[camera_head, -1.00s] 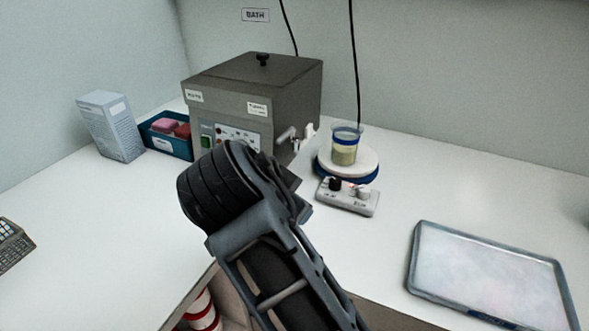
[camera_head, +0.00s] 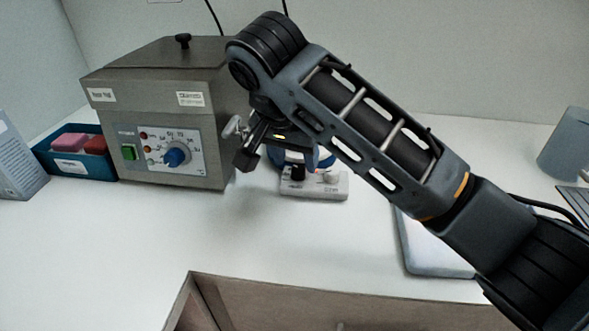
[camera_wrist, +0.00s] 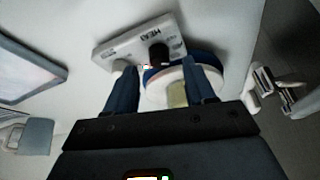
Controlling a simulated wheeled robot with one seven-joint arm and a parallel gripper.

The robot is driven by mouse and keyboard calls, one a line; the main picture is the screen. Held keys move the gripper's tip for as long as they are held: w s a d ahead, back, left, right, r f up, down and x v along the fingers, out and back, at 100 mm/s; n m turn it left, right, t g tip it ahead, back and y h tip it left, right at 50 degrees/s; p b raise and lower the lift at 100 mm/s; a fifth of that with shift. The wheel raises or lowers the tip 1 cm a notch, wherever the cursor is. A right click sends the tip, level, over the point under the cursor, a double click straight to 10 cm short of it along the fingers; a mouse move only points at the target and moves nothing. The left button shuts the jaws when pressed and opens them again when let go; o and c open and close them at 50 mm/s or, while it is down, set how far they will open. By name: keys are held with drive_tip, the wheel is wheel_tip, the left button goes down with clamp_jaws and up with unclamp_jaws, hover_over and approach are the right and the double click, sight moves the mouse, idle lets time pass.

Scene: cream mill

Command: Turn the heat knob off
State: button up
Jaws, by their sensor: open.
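A white control box (camera_head: 318,188) with a black knob (camera_head: 297,172) and a white knob (camera_head: 332,178) stands in front of the stirring plate, which my arm mostly hides. In the wrist view the same box shows its black knob (camera_wrist: 158,52), with a blurred label that seems to read HEAT. My gripper (camera_wrist: 160,67) is open and empty; its two blue fingers point toward the box, and the black knob appears between and beyond their tips. The round plate (camera_wrist: 160,90) and its beaker (camera_wrist: 178,95) show between the fingers. I cannot tell the knob's setting.
A grey water bath (camera_head: 165,95) with a blue dial (camera_head: 177,157) and a lever tap stands left of my gripper. A blue tray (camera_head: 75,165) of pink and red items and a carton lie farther left. A flat tray (camera_head: 432,250) lies right. The front-left counter is clear.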

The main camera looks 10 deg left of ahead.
sight(298, 172)
drive_tip(key=shift+x, duration=1.4)
drive_tip(key=shift+c, duration=0.2)
clamp_jaws()
